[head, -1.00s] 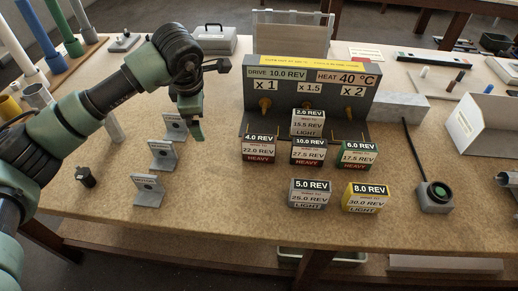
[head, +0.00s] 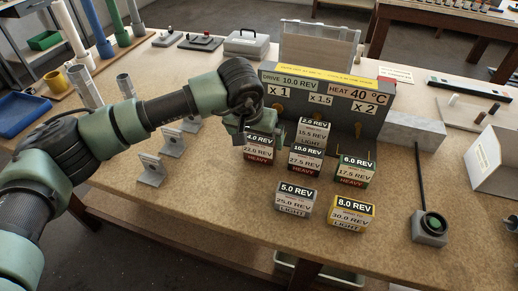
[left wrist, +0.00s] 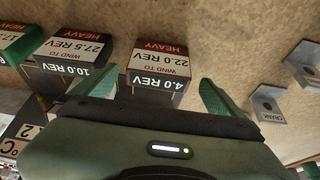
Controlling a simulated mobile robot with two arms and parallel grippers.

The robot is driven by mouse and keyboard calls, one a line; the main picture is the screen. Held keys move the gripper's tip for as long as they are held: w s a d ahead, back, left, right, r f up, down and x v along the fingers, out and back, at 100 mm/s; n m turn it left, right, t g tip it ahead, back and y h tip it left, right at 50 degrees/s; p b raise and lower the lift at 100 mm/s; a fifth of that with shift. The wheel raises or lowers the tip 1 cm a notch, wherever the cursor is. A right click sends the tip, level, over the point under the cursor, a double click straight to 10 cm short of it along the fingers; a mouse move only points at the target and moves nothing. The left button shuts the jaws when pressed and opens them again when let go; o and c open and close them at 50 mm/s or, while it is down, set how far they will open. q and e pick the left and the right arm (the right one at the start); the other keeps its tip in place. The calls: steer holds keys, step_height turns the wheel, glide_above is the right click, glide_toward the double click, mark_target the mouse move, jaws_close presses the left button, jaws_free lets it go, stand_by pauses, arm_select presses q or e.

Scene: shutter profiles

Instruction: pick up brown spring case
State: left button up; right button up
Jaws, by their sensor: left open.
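The spring case marked 4.0 REV (head: 258,149) has dark brownish sides and a white label with a red HEAVY band. It stands upright at the left of the group of cases. It also shows in the left wrist view (left wrist: 158,68), between my finger tips. My left gripper (left wrist: 150,84) is open, with one green finger on each side of this case and a gap at the right finger. In the head view my left gripper (head: 243,132) is partly hidden at the case's upper left. My right gripper is not in view.
The 10.0 REV case (head: 306,160) stands close on the right, with the 2.0 REV case (head: 314,131) behind it. The 6.0 REV (head: 355,171), 5.0 REV (head: 294,200) and 8.0 REV (head: 351,214) cases stand nearby. The grey drive stand (head: 330,95) is behind. Grey crank brackets (head: 152,170) are left.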

mark_target(260, 147)
arm_select(q)
steer(key=p+x, duration=0.2)
steer(key=x, duration=0.3)
steer(key=shift+d+f, duration=0.1)
steer(key=shift+f, duration=0.15)
steer(key=shift+w+f, duration=0.15)
steer(key=shift+f, duration=0.2)
steer(key=shift+r, duration=0.1)
steer(key=c, duration=1.7)
